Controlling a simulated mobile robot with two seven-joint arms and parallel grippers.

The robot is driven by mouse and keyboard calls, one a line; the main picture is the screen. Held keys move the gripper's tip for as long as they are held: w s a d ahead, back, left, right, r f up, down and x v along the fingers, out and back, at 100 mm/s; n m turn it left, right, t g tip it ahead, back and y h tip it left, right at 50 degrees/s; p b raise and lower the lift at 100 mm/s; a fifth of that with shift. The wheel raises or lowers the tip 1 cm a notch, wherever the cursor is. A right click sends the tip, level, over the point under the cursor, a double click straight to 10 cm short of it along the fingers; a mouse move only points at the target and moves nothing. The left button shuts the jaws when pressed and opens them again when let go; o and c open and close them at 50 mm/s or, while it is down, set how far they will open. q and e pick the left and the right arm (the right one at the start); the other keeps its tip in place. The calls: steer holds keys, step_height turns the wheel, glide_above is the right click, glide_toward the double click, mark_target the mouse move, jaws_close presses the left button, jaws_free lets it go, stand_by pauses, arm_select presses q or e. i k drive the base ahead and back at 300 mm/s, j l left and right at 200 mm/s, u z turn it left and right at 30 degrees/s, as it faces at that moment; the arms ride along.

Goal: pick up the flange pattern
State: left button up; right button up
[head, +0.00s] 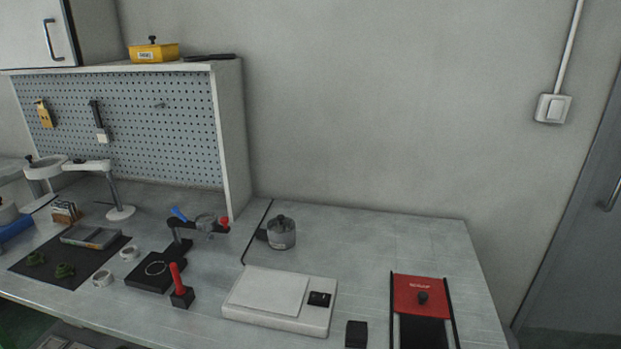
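Neither of my grippers is in view.
A ring-headed lamp stand (121,212) stands behind. A white scale (240,311) and red-black device (418,297) are farther right.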

mark_target(64, 270)
steer(key=u, duration=1.45)
steer(key=i+j+z, duration=0.15)
steer(key=j+z, duration=0.15)
steer(key=z, duration=0.15)
steer(key=i+j+z, duration=0.15)
steer(key=j+z, duration=0.15)
steer(key=z, duration=0.15)
steer(key=i+j+z, duration=0.25)
steer(key=j, duration=0.7)
steer(key=j+z, duration=0.25)
steer(key=j, duration=0.65)
